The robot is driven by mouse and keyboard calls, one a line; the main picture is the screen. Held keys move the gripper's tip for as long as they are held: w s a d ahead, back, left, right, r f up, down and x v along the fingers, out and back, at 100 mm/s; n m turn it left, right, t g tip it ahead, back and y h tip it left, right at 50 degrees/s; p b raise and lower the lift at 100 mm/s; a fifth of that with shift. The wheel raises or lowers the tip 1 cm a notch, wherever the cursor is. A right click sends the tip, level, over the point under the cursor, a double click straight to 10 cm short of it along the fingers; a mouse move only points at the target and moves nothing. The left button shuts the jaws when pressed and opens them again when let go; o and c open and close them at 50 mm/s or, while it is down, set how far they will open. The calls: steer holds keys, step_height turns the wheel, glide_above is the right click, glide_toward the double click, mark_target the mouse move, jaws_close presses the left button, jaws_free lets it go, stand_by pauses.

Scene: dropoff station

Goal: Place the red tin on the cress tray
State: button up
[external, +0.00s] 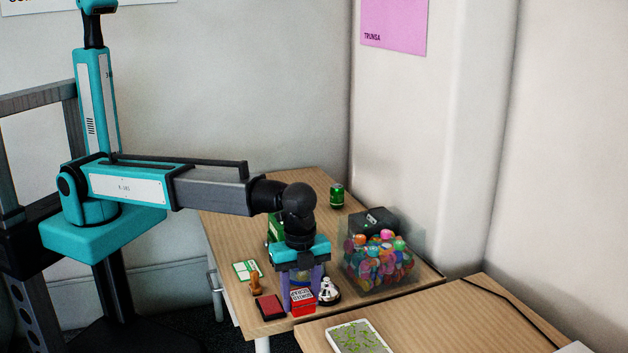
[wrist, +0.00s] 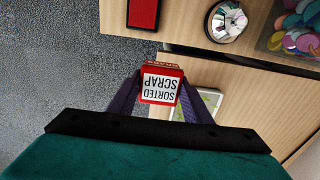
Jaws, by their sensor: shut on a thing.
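The red tin (external: 303,302) has a white label reading "SORTED SCRAP", clear in the wrist view (wrist: 161,85). My gripper (external: 302,288) has purple fingers shut on the tin from both sides; they also flank it in the wrist view (wrist: 160,92). The tin is held near the front edge of the back table. The cress tray (external: 345,324) is a white-rimmed tray with green sprigs on the nearer table, to the right of and below the tin in the external view. In the wrist view the tray (wrist: 219,95) is partly hidden behind the tin and right finger.
On the back table stand a silver bell (external: 329,291), a dark red pad (external: 270,307), a wooden stamp (external: 256,285), a green-and-white card (external: 247,270), a green can (external: 337,196) and a clear bin of colourful caps (external: 380,267).

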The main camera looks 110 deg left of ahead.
steer(key=p, duration=0.3)
glide_above(360, 345)
steer(key=shift+f, duration=0.7)
steer(key=shift+f, duration=0.1)
steer(key=shift+f, duration=1.7)
steer(key=shift+f, duration=0.15)
steer(key=o, duration=1.2)
steer(key=shift+c, duration=0.2)
step_height(360, 345, up, 12)
steer(key=b, duration=0.1)
steer(key=shift+r+b, duration=0.2)
steer(key=shift+b, duration=0.15)
